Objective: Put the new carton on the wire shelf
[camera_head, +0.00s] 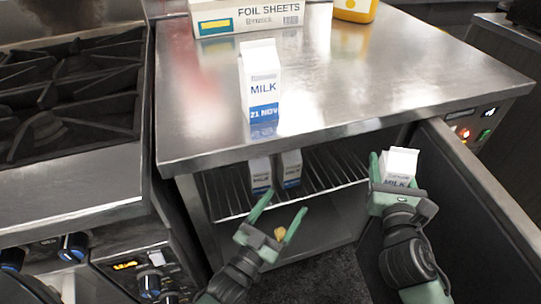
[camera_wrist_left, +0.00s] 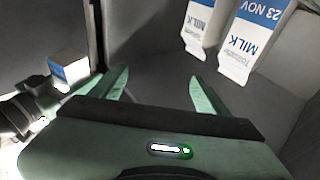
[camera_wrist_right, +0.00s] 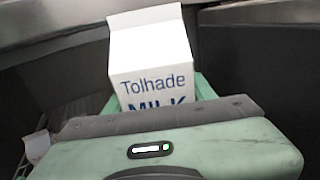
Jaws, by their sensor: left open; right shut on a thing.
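My right gripper (camera_head: 394,170) is shut on a white milk carton (camera_head: 401,161), held upright to the right of the shelf opening. In the right wrist view this carton (camera_wrist_right: 152,58) reads "Tolhade MILK"; its date is hidden. Two milk cartons, a left one (camera_head: 260,176) and a right one (camera_head: 291,167), stand side by side on the wire shelf (camera_head: 331,174) under the counter. In the left wrist view one shelf carton (camera_wrist_left: 250,42) reads 23 NOV. My left gripper (camera_head: 279,209) is open and empty in front of the shelf. Another milk carton (camera_head: 261,82), marked 21 NOV, stands on the countertop.
The steel countertop (camera_head: 400,80) overhangs the shelf. An open dark door (camera_head: 465,205) stands at the right, beside my right arm. A foil sheets box (camera_head: 248,17) and a yellow container (camera_head: 355,8) are at the back. A stove (camera_head: 70,100) is at the left. The shelf's right part looks clear.

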